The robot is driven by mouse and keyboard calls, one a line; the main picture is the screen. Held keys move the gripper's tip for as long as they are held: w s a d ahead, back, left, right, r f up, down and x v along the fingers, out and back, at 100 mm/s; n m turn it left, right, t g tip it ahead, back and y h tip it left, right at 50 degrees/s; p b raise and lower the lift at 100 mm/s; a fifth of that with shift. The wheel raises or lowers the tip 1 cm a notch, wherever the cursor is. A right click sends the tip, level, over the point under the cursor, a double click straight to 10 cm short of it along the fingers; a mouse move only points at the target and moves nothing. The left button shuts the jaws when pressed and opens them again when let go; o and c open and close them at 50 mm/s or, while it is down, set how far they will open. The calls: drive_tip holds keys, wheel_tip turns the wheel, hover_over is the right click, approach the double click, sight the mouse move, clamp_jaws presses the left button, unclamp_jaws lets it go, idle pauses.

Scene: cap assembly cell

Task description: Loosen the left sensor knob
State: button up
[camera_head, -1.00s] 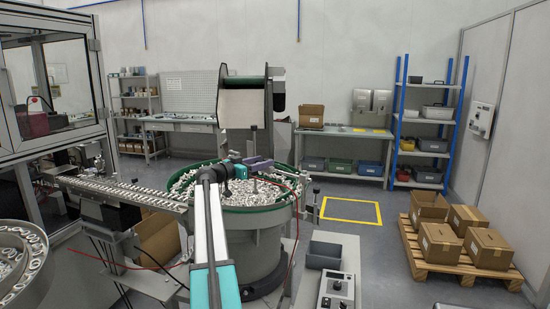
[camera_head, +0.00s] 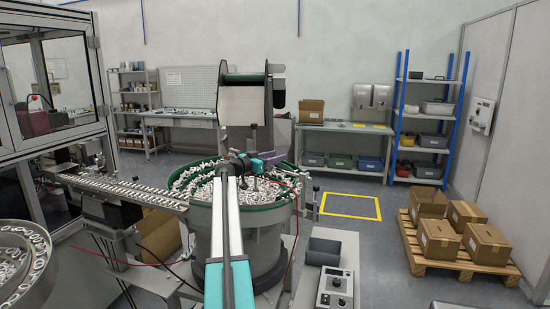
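The feeder bowl (camera_head: 248,206) with its green rim stands in the middle, full of small white parts. My arm reaches away from me over it. My gripper (camera_head: 276,155) is small, purplish and partly behind my wrist, over the far side of the bowl. I cannot tell whether its fingers are open or shut, or whether it touches anything. A thin post with small dark clamp parts (camera_head: 315,189) stands at the bowl's right edge. The left sensor knob cannot be made out for certain; it may be too small or hidden behind my arm.
A large hopper (camera_head: 245,98) hangs just above and behind my gripper. A linear track (camera_head: 110,187) runs left from the bowl. A control box (camera_head: 336,288) and grey bin (camera_head: 324,252) stand at front right. Open floor and a pallet of cartons (camera_head: 450,265) lie farther right.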

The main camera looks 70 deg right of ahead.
drive_tip(key=c, duration=0.9)
